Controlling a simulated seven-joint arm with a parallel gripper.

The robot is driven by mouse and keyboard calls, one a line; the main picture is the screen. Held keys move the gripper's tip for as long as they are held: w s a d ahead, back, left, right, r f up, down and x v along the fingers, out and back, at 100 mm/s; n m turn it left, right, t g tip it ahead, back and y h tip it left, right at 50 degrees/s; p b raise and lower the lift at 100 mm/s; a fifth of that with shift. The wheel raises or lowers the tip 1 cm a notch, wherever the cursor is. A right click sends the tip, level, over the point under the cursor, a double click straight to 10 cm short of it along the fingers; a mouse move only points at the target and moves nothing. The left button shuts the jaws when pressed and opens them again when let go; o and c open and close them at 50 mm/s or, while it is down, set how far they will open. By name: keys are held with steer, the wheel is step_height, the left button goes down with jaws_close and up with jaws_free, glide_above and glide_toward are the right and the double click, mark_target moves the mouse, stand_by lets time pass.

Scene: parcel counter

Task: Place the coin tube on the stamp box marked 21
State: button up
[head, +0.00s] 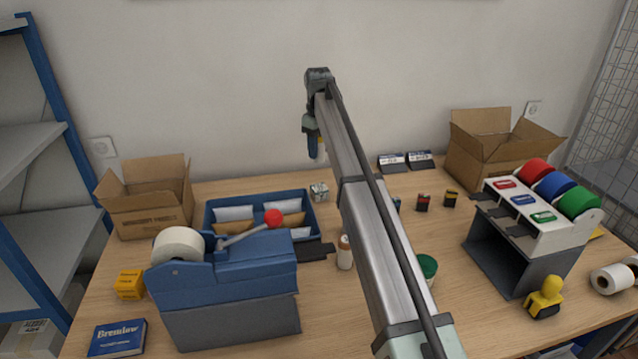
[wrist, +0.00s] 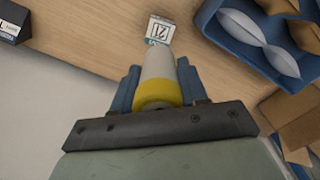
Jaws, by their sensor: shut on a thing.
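The coin tube (wrist: 158,66), pale with a yellow band, is between the two blue fingers of my gripper (wrist: 158,88) in the wrist view. My gripper is shut on it. In the head view my gripper (head: 313,145) hangs in the air above the back of the counter, and its fingers hide most of the tube. The stamp box marked 21 (wrist: 160,29) lies beyond the tube's far end in the wrist view. In the head view a small pale box (head: 319,191), apparently the same one, stands on the counter below my gripper, clear of it.
A blue tray of envelopes (head: 209,220) stands just left of the small box. A blue tape dispenser (head: 235,285) is at front left. Two small dark-and-coloured blocks (head: 422,203) (head: 451,198) and a cardboard box (head: 485,160) are to the right. A white bottle (head: 345,252) stands mid-counter.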

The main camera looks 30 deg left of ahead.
steer(key=shift+f, duration=4.8)
steer(key=shift+f, duration=0.1)
steer(key=o, duration=1.2)
step_height(320, 180, up, 12)
steer(key=shift+r, duration=0.1)
